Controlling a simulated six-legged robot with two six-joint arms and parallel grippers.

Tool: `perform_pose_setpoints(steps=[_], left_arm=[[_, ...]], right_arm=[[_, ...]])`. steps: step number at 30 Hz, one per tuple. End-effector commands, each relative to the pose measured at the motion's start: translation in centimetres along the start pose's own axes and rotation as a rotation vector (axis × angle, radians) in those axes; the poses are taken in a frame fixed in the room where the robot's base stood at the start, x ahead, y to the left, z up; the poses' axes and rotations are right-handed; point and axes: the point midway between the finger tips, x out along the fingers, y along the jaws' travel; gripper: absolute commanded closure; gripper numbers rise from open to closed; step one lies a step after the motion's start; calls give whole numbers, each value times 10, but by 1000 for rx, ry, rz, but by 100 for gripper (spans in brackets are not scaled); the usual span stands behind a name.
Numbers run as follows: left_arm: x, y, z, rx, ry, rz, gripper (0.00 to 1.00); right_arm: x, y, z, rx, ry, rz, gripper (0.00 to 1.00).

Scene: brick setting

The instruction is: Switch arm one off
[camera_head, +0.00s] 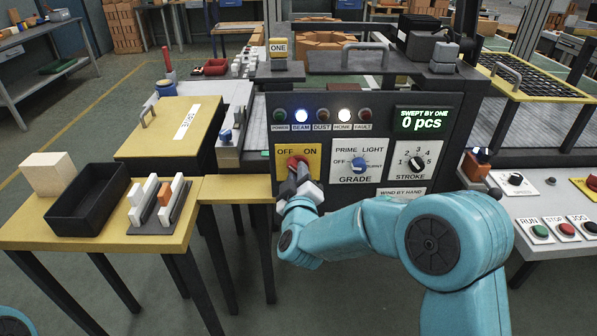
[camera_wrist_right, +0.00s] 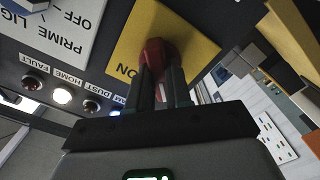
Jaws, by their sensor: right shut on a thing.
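A red OFF/ON switch (camera_head: 297,163) sits on a yellow plate (camera_head: 312,152) on the dark control panel (camera_head: 385,130). A small sign (camera_head: 278,44) reading ONE stands above the panel's left end. My right gripper (camera_head: 297,174) is shut on the red switch; the right wrist view shows its two dark fingers (camera_wrist_right: 162,88) on either side of the red knob (camera_wrist_right: 157,55). The fingers partly hide the knob, so I cannot tell its setting. The BEAM (camera_head: 301,115) and HOME (camera_head: 344,115) lamps are lit. My left gripper is not in view.
Beside the switch are a blue GRADE knob (camera_head: 359,164) and a black STROKE knob (camera_head: 416,163). A black bin (camera_head: 88,205) and a rack of blocks (camera_head: 158,206) stand on the yellow table at left. RUN, STOP and JOG buttons (camera_head: 565,230) are at far right.

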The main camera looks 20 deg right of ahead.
Motion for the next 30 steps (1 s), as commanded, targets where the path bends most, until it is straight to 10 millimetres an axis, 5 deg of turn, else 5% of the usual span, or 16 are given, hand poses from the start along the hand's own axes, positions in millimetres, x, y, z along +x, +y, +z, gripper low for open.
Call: perform_pose_setpoints(steps=[19, 20, 22, 30], left_arm=[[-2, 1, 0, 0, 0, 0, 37], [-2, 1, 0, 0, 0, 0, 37], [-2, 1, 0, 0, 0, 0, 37], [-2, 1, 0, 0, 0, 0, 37]], right_arm=[[0, 0, 1, -53, -2, -1, 100], [0, 0, 1, -53, -2, -1, 78], [0, 0, 1, -53, -2, -1, 55], [0, 0, 0, -51, -1, 0, 55]])
